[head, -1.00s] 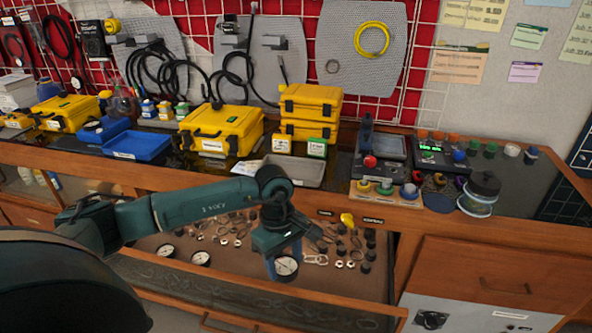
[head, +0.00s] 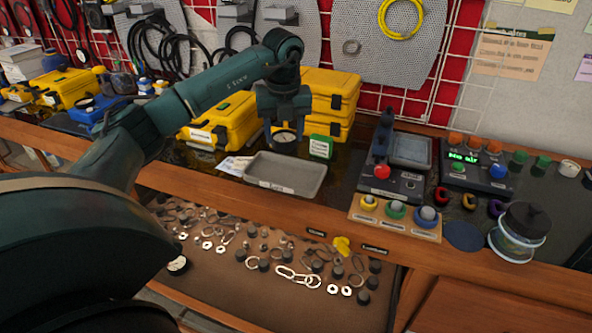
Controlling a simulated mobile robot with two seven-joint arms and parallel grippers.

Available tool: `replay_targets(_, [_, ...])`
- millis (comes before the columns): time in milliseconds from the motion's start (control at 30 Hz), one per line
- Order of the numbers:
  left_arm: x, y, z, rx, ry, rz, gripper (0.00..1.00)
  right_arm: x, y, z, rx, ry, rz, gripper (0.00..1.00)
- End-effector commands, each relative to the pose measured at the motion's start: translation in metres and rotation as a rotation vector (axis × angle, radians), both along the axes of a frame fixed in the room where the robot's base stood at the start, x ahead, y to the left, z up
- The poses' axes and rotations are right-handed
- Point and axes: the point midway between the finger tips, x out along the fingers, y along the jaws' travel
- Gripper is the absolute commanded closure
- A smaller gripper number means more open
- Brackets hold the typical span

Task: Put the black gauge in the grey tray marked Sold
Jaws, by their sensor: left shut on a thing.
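My left gripper (head: 284,122) is shut on a gauge (head: 285,137) with a white dial and dark rim, dial facing me. It holds the gauge upright above the counter, at the back edge of the grey tray in the picture. Whether it is over the tray or behind it I cannot tell. The grey tray (head: 318,178) is shallow, looks empty and has a small label on its front that is too small to read surely. My right gripper is not in view.
Yellow cases (head: 330,90) and a green-white box (head: 320,148) stand close behind the tray. A test device with coloured knobs (head: 396,195) is to its right. The open drawer (head: 225,275) below holds small parts and another gauge (head: 178,265).

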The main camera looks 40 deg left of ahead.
Motion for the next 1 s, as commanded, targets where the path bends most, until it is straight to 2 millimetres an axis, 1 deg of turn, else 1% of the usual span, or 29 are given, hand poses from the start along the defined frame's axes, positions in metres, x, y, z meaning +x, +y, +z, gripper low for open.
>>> replay_targets(67, [0.0,0.003,0.001,0.001,0.001,0.054,0.76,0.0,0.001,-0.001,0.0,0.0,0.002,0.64])
replay_targets(100, [0.0,0.004,-0.003,0.001,0.003,0.07,0.76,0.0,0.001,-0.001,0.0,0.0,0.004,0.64])
replay_targets(167, [0.0,0.004,-0.013,0.002,0.005,0.08,0.76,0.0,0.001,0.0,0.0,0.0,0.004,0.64])
replay_targets(333, [0.0,0.005,-0.044,0.002,0.004,0.081,0.76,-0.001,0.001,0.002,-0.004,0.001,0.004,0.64])
replay_targets(400, [0.0,0.004,-0.053,0.0,0.003,0.08,0.76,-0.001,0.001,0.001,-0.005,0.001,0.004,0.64])
replay_targets(567, [0.0,0.004,-0.064,0.0,0.002,0.079,0.76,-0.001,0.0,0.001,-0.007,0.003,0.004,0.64])
replay_targets(800, [0.0,0.004,-0.095,0.001,0.003,0.078,0.76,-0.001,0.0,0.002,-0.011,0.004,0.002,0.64])
replay_targets(1000, [0.0,0.004,-0.096,0.001,-0.001,0.078,0.76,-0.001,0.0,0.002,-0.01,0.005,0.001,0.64])
